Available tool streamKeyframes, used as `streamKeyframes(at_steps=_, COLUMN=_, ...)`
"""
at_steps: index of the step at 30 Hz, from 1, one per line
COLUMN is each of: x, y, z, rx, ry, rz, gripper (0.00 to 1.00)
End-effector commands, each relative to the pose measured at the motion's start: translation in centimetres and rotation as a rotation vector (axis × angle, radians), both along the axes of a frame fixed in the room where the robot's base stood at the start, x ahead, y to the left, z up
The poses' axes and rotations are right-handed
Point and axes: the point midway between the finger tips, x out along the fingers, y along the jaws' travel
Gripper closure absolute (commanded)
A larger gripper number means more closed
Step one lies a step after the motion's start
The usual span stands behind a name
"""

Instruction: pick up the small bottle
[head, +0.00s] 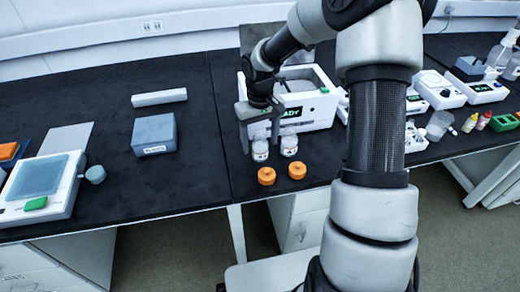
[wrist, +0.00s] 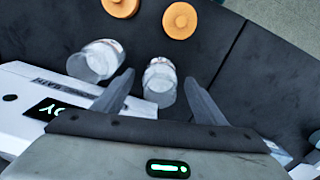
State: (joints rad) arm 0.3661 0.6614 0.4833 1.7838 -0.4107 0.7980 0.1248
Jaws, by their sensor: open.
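Two small clear bottles with pale labels stand side by side on the black bench, the left bottle (head: 260,151) and the right bottle (head: 289,146) in the head view. My gripper (head: 259,146) points down, open, with its fingers either side of the left bottle. In the wrist view my gripper (wrist: 159,76) has this same bottle (wrist: 160,80) between its fingers, with visible room toward the right finger. The other bottle (wrist: 95,60) is outside the left finger. I cannot tell whether a finger touches either bottle.
Two orange caps (head: 266,176) (head: 297,170) lie in front of the bottles, near the bench edge. A white instrument (head: 310,98) with a green display stands close behind. A blue-grey box (head: 154,134) is to the left, with clear bench between.

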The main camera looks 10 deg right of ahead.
Motion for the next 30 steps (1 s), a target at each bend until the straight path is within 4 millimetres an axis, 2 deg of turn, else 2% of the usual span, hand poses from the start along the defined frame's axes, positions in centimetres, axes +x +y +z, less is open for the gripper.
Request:
streamKeyframes(at_steps=1, x=-0.1, y=0.0, z=-1.2, rx=0.001, ry=0.003, rz=-0.001, gripper=0.35)
streamKeyframes(at_steps=3, x=0.0, y=0.0, z=-1.9, rx=0.001, ry=0.001, rz=0.0, gripper=0.35)
streamKeyframes(at_steps=11, x=0.0, y=0.0, z=-2.1, rx=0.0, ry=-0.001, rz=0.0, gripper=0.37)
streamKeyframes(at_steps=18, x=0.0, y=0.0, z=-2.1, rx=0.0, ry=-0.001, rz=0.0, gripper=0.77)
streamKeyframes(at_steps=20, x=0.0, y=0.0, z=-2.1, rx=0.0, ry=-0.001, rz=0.0, gripper=0.84)
streamKeyframes(at_steps=26, x=0.0, y=0.0, z=-2.0, rx=0.0, ry=-0.001, rz=0.0, gripper=0.84)
streamKeyframes(at_steps=30, x=0.1, y=0.0, z=-0.6, rx=0.0, ry=-0.004, rz=-0.002, gripper=0.84)
